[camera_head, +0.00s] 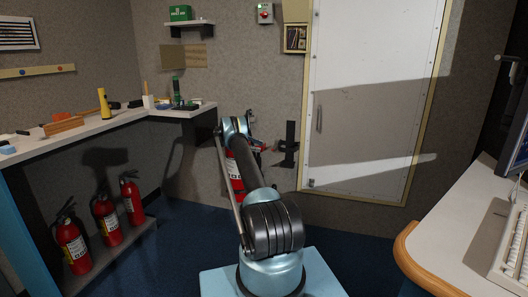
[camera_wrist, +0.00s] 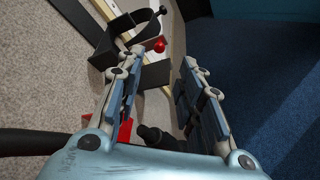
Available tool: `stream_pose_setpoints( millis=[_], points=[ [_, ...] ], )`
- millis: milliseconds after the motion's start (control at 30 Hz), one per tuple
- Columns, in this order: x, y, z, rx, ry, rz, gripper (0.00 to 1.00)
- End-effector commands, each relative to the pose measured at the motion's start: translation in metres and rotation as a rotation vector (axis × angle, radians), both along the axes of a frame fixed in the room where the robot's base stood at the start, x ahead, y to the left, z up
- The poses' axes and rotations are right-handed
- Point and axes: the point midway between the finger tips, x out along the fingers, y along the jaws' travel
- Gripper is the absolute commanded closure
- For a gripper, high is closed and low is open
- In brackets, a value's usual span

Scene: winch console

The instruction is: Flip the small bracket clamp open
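A black bracket (camera_head: 291,140) is fixed to the wall left of the white door. In the wrist view a dark bracket with a curved band (camera_wrist: 138,20) shows at the top, with a red ball knob (camera_wrist: 159,45) beside it. I take this to be the clamp; whether its band is fully closed I cannot tell. My gripper (camera_wrist: 162,62) is open, its two fingers apart, with the knob beyond the gap near the left fingertip. Nothing is clearly held. In the head view my arm hides most of the gripper.
A red extinguisher (camera_head: 234,178) is partly hidden behind my arm. More extinguishers (camera_head: 105,219) stand below the left counter (camera_head: 130,122). The white door (camera_head: 362,110) is right of the bracket. A desk (camera_head: 463,235) with a keyboard (camera_head: 514,245) fills the right.

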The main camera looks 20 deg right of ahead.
Motion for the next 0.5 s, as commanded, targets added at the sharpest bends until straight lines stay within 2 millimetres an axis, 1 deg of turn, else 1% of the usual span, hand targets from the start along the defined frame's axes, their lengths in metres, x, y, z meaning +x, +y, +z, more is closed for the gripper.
stream_pose_setpoints(
  millis=[33, 200, 333, 500],
  points=[
    [0.003, 0.009, 0.002, 0.000, 0.000, 0.003, 0.66],
    [0.009, 0.026, 0.008, 0.000, 0.000, 0.000, 0.66],
    [0.011, 0.032, 0.010, 0.000, 0.000, 0.000, 0.66],
    [0.012, 0.034, 0.011, 0.000, 0.000, 0.000, 0.66]
  ],
)
